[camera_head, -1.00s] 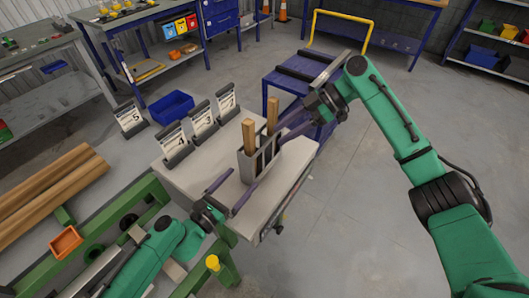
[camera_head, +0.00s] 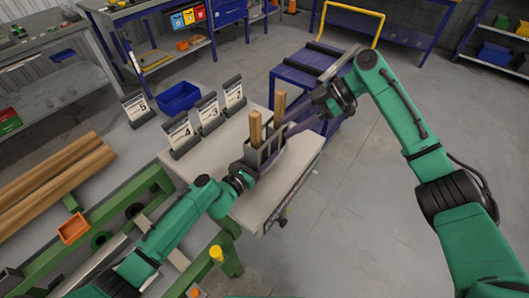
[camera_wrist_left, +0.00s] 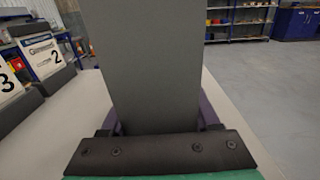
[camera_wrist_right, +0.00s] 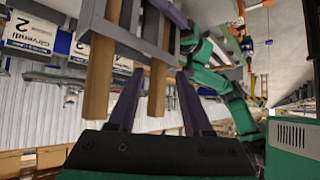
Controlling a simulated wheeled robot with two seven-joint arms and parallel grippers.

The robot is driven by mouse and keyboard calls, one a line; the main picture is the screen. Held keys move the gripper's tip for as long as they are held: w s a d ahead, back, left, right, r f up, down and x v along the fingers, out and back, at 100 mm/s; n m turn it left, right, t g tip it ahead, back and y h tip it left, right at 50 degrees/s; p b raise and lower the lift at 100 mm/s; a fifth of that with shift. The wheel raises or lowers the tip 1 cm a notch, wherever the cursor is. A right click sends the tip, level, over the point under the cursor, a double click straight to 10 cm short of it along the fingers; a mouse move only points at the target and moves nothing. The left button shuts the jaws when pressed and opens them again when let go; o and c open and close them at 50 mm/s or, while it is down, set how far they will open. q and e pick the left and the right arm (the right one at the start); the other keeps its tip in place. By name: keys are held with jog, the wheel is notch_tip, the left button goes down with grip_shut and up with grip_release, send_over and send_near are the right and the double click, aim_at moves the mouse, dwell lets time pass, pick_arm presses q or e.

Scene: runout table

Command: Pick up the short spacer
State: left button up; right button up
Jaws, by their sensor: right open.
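A grey slotted holder (camera_head: 264,154) stands on a pale table, with two upright wooden spacers in it, a nearer one (camera_head: 255,128) and a farther one (camera_head: 279,108). My left gripper (camera_head: 246,174) is up against the holder's near left side. In the left wrist view a grey slab (camera_wrist_left: 157,65) hides most of its fingers.
Numbered card stands (camera_head: 182,134) line the table's far left edge. A blue bin (camera_head: 179,97) lies beyond them on the floor. A blue cart (camera_head: 305,68) stands behind the holder. The table's front part (camera_head: 258,208) is bare.

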jog(key=shift+o, duration=1.2)
notch_tip(320, 180, up, 11)
jog(key=m+t+h, duration=0.2)
jog(key=m+h, duration=0.7)
jog(key=h, duration=0.1)
send_over(256, 131)
jog(key=w, duration=0.3)
jog(key=shift+s+f, duration=0.2)
jog(key=shift+s, duration=0.05)
jog(key=shift+s+a+f, duration=0.35)
jog(key=shift+s+a, duration=0.05)
jog(key=shift+s, duration=0.05)
jog(key=f, duration=1.1)
jog(key=shift+d+f, duration=0.15)
jog(key=shift+d, duration=0.15)
